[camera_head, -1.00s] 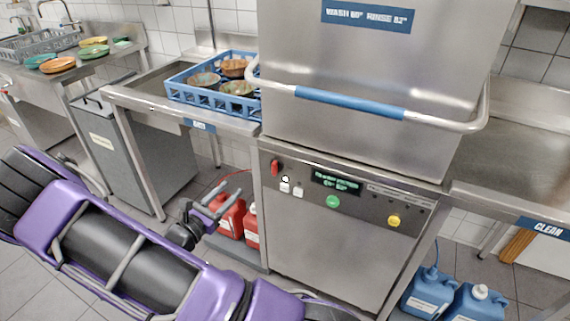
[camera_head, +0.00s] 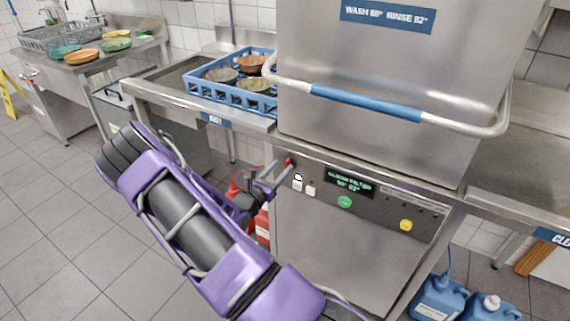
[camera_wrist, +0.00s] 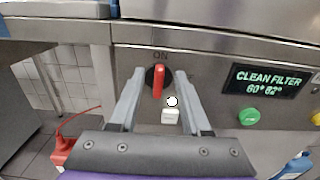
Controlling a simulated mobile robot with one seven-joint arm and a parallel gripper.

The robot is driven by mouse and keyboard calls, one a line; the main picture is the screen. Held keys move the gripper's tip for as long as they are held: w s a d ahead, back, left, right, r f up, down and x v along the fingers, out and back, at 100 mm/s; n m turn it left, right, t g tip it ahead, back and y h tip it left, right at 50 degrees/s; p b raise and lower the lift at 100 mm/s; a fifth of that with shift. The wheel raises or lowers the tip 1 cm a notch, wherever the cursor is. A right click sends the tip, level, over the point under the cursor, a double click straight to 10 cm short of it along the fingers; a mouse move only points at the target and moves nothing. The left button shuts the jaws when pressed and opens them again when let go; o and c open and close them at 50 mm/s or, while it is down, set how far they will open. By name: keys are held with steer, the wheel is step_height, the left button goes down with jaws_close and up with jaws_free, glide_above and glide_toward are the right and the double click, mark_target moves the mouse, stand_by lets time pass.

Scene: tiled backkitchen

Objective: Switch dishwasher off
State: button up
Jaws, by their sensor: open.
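The dishwasher (camera_head: 340,245) is a steel hood machine with its hood down and a control panel on the front. Its red rotary switch (camera_head: 289,161) is at the panel's left end. In the wrist view the red switch (camera_wrist: 158,82) stands upright on a dark round base, below the word ON. The lit display (camera_wrist: 266,80) reads CLEAN FILTER and 60° 82°. My gripper (camera_head: 277,171) is open and empty in front of the switch. In the wrist view the two fingers of my gripper (camera_wrist: 160,72) appear on either side of the switch; contact cannot be told.
A hood handle (camera_head: 365,104) juts out above. A blue rack (camera_head: 262,101) with bowls stands left. Blue canisters (camera_head: 440,297) stand lower right.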

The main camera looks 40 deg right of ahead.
mark_target(287, 162)
steer(key=shift+x, duration=1.65)
jaws_close()
